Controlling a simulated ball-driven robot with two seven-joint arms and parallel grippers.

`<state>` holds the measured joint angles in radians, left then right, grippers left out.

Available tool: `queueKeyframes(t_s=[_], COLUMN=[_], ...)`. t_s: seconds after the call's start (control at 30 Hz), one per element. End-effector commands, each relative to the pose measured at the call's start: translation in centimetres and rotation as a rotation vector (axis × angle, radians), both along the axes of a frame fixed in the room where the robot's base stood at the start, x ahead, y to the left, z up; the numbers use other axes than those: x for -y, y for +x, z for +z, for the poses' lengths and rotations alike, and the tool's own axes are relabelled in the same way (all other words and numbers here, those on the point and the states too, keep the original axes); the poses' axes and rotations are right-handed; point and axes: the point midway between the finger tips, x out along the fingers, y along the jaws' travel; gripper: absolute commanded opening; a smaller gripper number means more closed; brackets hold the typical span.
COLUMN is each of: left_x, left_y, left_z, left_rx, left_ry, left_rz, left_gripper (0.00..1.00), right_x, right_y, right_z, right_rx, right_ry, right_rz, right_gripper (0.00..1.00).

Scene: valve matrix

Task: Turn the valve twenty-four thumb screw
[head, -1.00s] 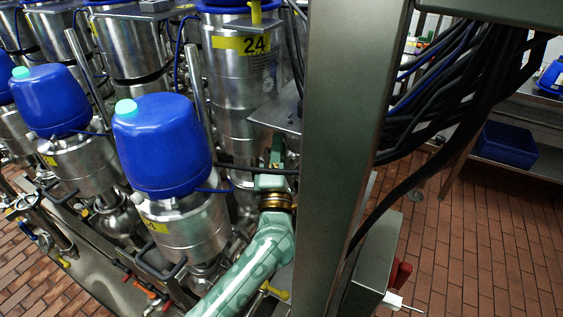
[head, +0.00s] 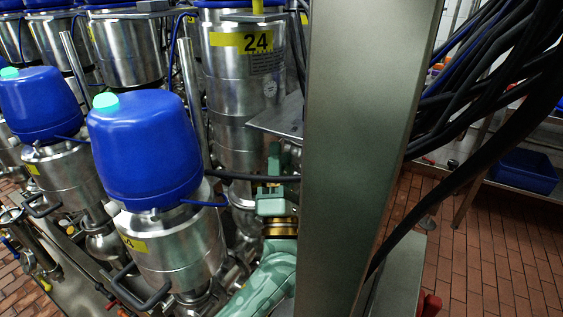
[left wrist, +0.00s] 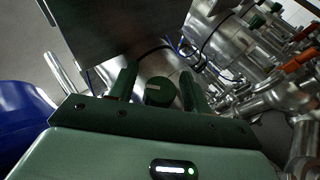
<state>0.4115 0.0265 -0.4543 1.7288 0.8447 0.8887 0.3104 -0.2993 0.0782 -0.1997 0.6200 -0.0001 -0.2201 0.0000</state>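Valve twenty-four is a steel cylinder (head: 238,85) with a yellow "24" label (head: 257,42), left of a wide steel post in the head view. My left gripper (head: 274,160) is upright beside its lower part, close to the post and below a metal plate. In the left wrist view, a dark green round knob with a pale slot (left wrist: 159,91), apparently the thumb screw, shows between the two fingers of my left gripper (left wrist: 158,88). The fingers stand apart, one on each side of it, with small gaps seen; contact cannot be told. The right gripper is not in view.
The steel post (head: 362,150) stands close on the right, with black cables (head: 480,95) hanging beside it. A blue-capped valve (head: 146,150) stands in front on the left. The metal plate (head: 282,118) juts out above the gripper. Tiled floor (head: 490,250) is open at right.

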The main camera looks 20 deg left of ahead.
Motion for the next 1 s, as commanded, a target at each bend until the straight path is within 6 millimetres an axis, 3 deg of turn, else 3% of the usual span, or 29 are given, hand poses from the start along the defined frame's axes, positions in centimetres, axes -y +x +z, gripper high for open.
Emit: queueKeyframes(t_s=[0.17, 0.6, 1.0], left_x=[0.1, 1.7, 1.9], left_y=[-0.3, -5.2, -5.5], left_z=[-0.3, -4.5, -4.7], left_rx=[-0.001, -0.001, -0.003], left_ry=[0.0, 0.0, 0.012], left_rz=[0.0, 0.0, 0.002], left_gripper=[0.48, 0.48, 0.48], right_x=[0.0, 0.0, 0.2], right_y=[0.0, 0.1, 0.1], right_z=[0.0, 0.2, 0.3], right_rx=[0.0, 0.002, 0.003], right_ry=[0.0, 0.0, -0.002], right_rz=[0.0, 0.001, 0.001], right_gripper=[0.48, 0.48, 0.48])
